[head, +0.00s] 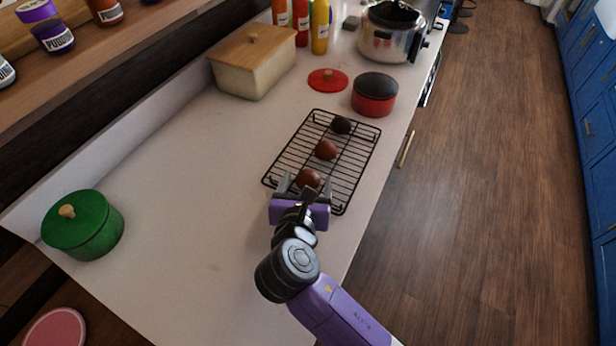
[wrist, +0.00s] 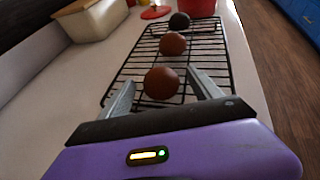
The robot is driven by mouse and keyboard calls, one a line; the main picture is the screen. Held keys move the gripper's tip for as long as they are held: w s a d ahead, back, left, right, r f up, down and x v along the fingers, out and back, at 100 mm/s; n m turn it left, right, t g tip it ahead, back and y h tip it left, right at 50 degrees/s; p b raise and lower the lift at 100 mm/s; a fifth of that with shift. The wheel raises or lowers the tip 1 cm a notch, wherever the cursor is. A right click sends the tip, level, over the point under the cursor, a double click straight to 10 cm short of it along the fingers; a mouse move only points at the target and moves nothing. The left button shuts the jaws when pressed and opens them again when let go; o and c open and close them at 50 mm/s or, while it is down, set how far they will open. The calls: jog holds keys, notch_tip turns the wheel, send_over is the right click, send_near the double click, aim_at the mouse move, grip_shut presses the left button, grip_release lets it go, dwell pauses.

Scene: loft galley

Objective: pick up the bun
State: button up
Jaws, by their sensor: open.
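Three round items stand in a row on a black wire cooling rack (head: 345,192). The nearest is a reddish-brown bun (head: 308,178), also in the wrist view (wrist: 161,83). Behind it is a second reddish-brown bun (head: 326,149), also in the wrist view (wrist: 172,44). The farthest is a much darker, nearly black round item (head: 341,125). My gripper (head: 306,187) is open at the near end of the rack. In the wrist view its fingers (wrist: 163,90) stand apart on either side of the nearest bun, and no contact shows.
A red pot (head: 374,95) and a red lid (head: 327,80) lie beyond the rack. A cream bread box (head: 252,66) stands at the back left, a green pot (head: 83,226) at the left. The counter (head: 190,170) between is clear. Its right edge runs close to the rack.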

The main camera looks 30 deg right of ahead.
jog(key=c, duration=1.4)
